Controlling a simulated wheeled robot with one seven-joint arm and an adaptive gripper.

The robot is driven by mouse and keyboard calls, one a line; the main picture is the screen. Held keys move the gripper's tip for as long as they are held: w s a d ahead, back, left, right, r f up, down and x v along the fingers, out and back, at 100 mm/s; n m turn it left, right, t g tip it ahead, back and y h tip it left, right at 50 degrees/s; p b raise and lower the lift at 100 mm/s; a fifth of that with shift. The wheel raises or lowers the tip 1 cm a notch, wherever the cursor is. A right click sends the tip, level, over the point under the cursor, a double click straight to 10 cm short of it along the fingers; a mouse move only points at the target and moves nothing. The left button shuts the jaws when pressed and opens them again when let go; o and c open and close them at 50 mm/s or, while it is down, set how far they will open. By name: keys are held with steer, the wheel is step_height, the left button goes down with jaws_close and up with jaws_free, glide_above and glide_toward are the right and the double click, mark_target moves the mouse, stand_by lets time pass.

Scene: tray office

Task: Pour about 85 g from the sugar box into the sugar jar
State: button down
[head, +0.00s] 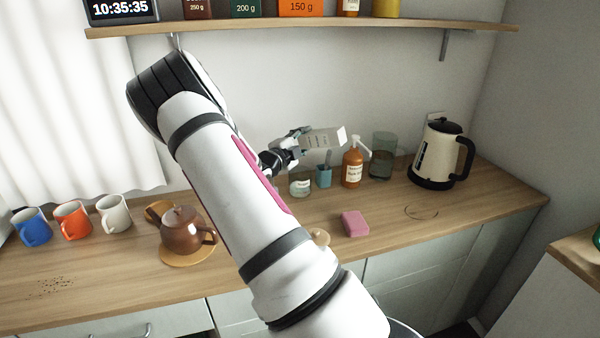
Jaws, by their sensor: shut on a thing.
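My gripper (301,143) is shut on a pale grey-white box (325,138), which appears to be the sugar box; its lettering is too small to read. The box is held above the counter, tipped over to nearly lying flat, with one end toward the right. A small clear glass jar (300,187) with a white label stands on the counter below and slightly left of the box. It looks like the sugar jar, but I cannot read the label or tell the level inside. No stream of sugar can be made out. My arm hides the counter left of the jar.
A teal cup (323,178), a brown bottle (352,168), a dark glass canister (381,163) and a kettle (438,155) stand right of the jar. A pink sponge (355,223) lies in front. A teapot (184,229) and mugs are left. A shelf (300,25) runs above.

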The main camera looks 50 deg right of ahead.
stand_by(0.8)
steer(key=s+f+m, duration=0.2)
steer(key=m, duration=0.3)
steer(key=s+f+m+p, duration=0.1)
steer(key=s+f+m, duration=0.1)
steer(key=m, duration=0.3)
steer(key=s+d+f+m+p, duration=0.1)
steer(key=s+f+m, duration=0.1)
steer(key=m, duration=0.3)
steer(key=shift+f+m, duration=0.1)
steer(key=shift+m, duration=0.3)
steer(key=shift+s+d+m+p, duration=0.25)
steer(key=shift+s+m+p, duration=0.9)
steer(key=shift+m+p, duration=0.45)
steer(key=shift+s+d+m+p, duration=0.2)
steer(key=shift+s+m+p, duration=1.1)
steer(key=shift+p, duration=0.5)
